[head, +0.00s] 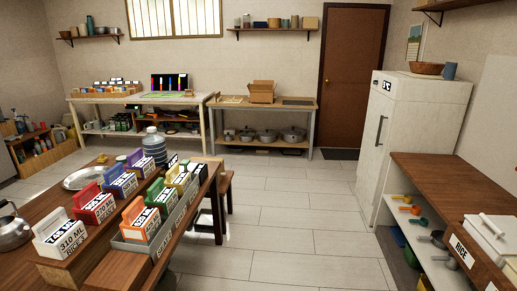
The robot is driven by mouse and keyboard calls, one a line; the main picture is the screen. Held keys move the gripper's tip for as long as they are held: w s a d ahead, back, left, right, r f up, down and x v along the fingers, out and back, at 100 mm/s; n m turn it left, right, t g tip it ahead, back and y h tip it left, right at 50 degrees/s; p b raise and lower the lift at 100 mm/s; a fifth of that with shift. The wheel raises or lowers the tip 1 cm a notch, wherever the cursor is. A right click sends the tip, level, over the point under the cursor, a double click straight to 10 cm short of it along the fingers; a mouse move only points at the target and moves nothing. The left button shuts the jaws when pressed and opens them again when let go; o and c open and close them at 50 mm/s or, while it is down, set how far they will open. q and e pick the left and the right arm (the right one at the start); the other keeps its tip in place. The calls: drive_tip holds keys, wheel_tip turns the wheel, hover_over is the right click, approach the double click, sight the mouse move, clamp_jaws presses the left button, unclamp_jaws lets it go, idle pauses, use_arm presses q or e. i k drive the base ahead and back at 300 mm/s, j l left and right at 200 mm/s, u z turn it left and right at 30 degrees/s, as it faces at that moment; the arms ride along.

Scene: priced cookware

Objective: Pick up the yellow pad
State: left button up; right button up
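A yellow item (178,181) with a white, printed label stands in the right row of coloured, labelled holders on the wooden table (40,205) at the left. It is partly hidden by the green holder (160,198) in front of it. I cannot tell for sure that it is the yellow pad. A small yellowish thing (101,158) also lies near the table's far edge, too small to make out. Neither of my grippers is in the head view.
Orange (140,219), red (93,205), blue (119,181) and white (60,236) holders crowd the table, with a metal plate (83,178), kettle (12,228) and water bottle (154,146). The floor (290,215) is clear up to the fridge (410,135) and right counter (450,180).

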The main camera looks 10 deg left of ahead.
sight(102, 159)
drive_tip(key=i, duration=4.95)
drive_tip(key=i+l+u, duration=0.1)
drive_tip(key=i+u, duration=0.25)
drive_tip(key=i+l+u, duration=0.2)
drive_tip(key=i+u, duration=0.15)
drive_tip(key=i, duration=0.2)
drive_tip(key=i+l+u, duration=0.35)
drive_tip(key=u, duration=3.05)
drive_tip(key=l, duration=0.1)
